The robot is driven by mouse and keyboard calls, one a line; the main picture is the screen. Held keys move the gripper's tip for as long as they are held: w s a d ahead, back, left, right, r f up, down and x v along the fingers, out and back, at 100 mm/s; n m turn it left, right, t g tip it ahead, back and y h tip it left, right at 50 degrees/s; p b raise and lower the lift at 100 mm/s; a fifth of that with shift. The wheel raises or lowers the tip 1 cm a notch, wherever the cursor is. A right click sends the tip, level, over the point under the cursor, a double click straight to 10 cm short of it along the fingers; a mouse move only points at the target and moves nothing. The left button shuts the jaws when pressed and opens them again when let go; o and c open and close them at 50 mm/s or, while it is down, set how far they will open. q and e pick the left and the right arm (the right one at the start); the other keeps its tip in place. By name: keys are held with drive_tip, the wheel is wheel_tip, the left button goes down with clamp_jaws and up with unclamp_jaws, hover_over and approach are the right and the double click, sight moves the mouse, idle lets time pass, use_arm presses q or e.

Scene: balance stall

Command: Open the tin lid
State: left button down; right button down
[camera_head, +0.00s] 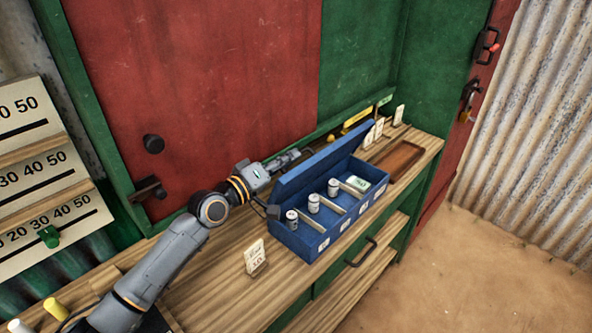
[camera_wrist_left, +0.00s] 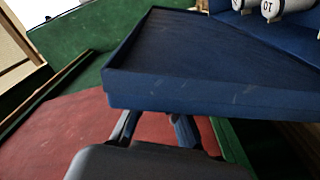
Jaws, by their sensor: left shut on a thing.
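The blue tin (camera_head: 304,243) stands on the wooden counter. Its lid (camera_head: 318,163) is raised and tilted up along the tin's back side, so the inside shows. Several small labelled cylinders and pale dividers sit in the tin. My left gripper (camera_head: 287,158) is behind the lid, and the lid partly hides it. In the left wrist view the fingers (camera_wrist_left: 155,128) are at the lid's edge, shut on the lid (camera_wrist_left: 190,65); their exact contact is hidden. My right gripper is not in view.
A small card stand (camera_head: 255,256) stands left of the tin. A brown wooden tray (camera_head: 402,160) and white cards are at the right. A red and green wall rises close behind the counter. A drawer handle (camera_head: 361,253) sticks out at the front.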

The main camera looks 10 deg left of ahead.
use_arm(q)
drive_tip(key=shift+w+a+r+n, duration=0.15)
drive_tip(key=shift+w+a+n, duration=0.25)
drive_tip(key=shift+a+n, duration=0.2)
drive_tip(key=c, duration=1.4)
unclamp_jaws()
drive_tip(key=v, duration=1.2)
